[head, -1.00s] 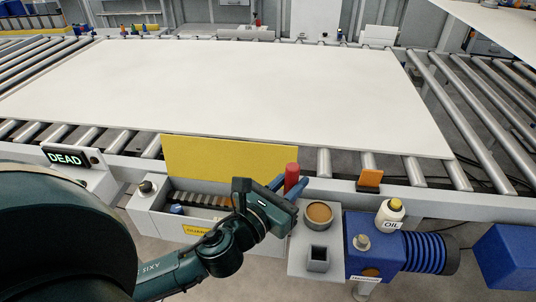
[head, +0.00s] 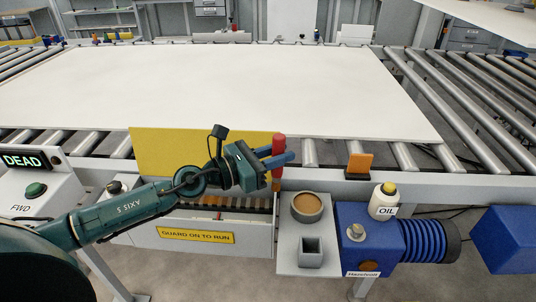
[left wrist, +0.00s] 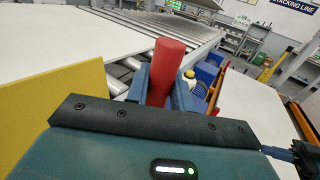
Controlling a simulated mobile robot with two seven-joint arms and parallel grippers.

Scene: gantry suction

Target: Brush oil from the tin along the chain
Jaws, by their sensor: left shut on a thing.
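My left gripper (head: 283,155) is shut on a brush with a red handle (head: 278,143). The handle stands roughly upright between the blue fingers, and it also shows in the left wrist view (left wrist: 166,68). An orange-brown lower part of the brush (head: 277,174) shows below the fingers; its tip is not clear. The round tin (head: 318,210) with brown content sits on a grey shelf, below and right of the brush in the head view. The chain (head: 240,201) lies in the open guard box, partly hidden by my arm. My right gripper is not in view.
A raised yellow guard panel (head: 150,150) stands behind my left gripper. A square grey cup (head: 311,259), a white oil bottle (head: 382,206) and a blue motor (head: 350,225) are at the right. A white board (head: 220,90) lies on the rollers behind.

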